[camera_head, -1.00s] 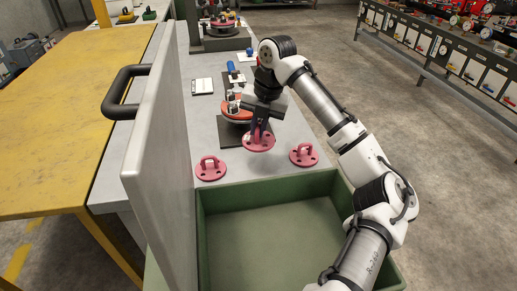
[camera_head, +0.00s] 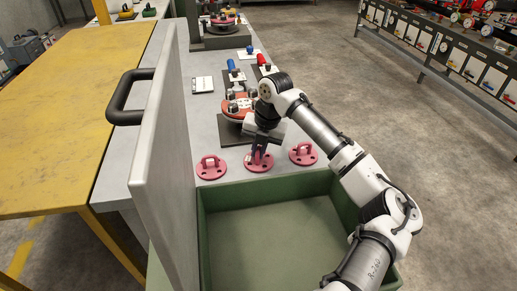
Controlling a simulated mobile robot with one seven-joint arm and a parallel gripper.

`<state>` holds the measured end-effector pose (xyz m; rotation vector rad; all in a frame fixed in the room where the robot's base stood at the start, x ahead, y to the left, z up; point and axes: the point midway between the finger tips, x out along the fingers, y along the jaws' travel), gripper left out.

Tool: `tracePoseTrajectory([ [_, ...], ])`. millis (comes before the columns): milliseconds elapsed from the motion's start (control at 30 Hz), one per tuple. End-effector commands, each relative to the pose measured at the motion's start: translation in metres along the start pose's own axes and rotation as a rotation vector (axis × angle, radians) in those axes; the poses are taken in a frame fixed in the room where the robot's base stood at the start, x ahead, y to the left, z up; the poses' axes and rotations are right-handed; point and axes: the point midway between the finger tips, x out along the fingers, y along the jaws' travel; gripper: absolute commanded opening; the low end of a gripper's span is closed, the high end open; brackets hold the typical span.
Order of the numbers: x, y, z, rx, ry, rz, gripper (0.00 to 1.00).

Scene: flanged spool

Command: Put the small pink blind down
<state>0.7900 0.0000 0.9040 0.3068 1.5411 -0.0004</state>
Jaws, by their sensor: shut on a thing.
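Three round pink blinds with loop handles are in a row at the near end of the grey bench. The left blind (camera_head: 211,168) and the right blind (camera_head: 303,154) stand flat on the bench, apart from my gripper. The middle blind (camera_head: 259,163) is under my gripper (camera_head: 260,150), which is shut on its handle. The middle blind looks to be at or very close to the bench top; I cannot tell whether it touches. My gripper hides most of its handle.
A flanged spool (camera_head: 236,108) on a dark plate stands behind my gripper. A green open bin (camera_head: 270,190) is in front of the bench and looks empty. A tall grey panel (camera_head: 160,170) with a black handle rises at the left. A white card (camera_head: 203,84) lies farther back.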

Motion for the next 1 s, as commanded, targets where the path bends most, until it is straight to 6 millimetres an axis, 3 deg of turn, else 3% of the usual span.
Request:
tracePoseTrajectory([
  [33,0.002,0.0,0.0,-0.001,-0.001,0.001,0.0],
  [67,0.002,0.0,0.0,0.0,0.0,0.0,0.14],
  [200,0.001,0.0,0.0,0.0,0.0,0.0,0.32],
  [467,0.001,0.0,0.0,0.0,0.0,0.0,0.32],
  [633,-0.01,0.001,0.0,0.0,-0.001,0.002,0.32],
  [1000,-0.086,0.001,0.001,0.0,-0.002,0.001,0.32],
])
